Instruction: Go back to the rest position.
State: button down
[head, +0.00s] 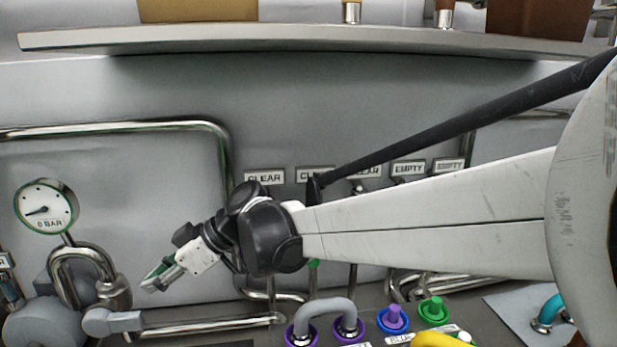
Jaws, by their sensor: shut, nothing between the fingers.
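My gripper (158,278) is at the lower left of the head view, at the end of my white arm, which reaches in from the right. It points down and to the left, and its fingers are together with nothing held between them. It hangs in front of the grey wall panel, between the pressure gauge and the row of labels. The arm hides part of the panel and the lower parts of some labels.
A round gauge (46,207) reading near 0 bar and steel pipes (110,126) are at the left. A grey U-shaped hose (325,306) with purple ends, a blue-purple plug (393,318), a green plug (433,309) and a yellow hose (436,340) sit below. A shelf (300,40) runs above.

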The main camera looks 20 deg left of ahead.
jog(key=w+d+r+m+t+h, duration=0.15)
jog(key=d+m, duration=0.25)
jog(key=d, duration=0.7)
jog(key=w+d+m+t+h, duration=0.1)
jog(key=w+d+m+t, duration=0.2)
jog(key=d, duration=0.8)
jog(key=w+d+m+t+h, duration=0.1)
jog(key=w+d+m+t, duration=0.2)
jog(key=d, duration=0.8)
jog(key=s+d+f+m+t+h, duration=0.1)
jog(key=s+d+m+h, duration=0.1)
jog(key=d, duration=0.7)
jog(key=s+d+f+m+t+h, duration=0.2)
jog(key=s+d+m, duration=0.2)
jog(key=d, duration=0.5)
jog(key=s+d+f+m+t+h, duration=0.1)
jog(key=s+d+f+m+h, duration=0.1)
jog(key=d+m, duration=0.5)
jog(key=shift+s+d+p, duration=0.3)
jog(key=shift+s+d, duration=0.4)
jog(key=shift+d, duration=0.55)
jog(key=c, duration=2.4)
grip_release()
jog(key=shift+f+h, duration=0.1)
jog(key=shift+h, duration=0.15)
jog(key=shift+c, duration=0.2)
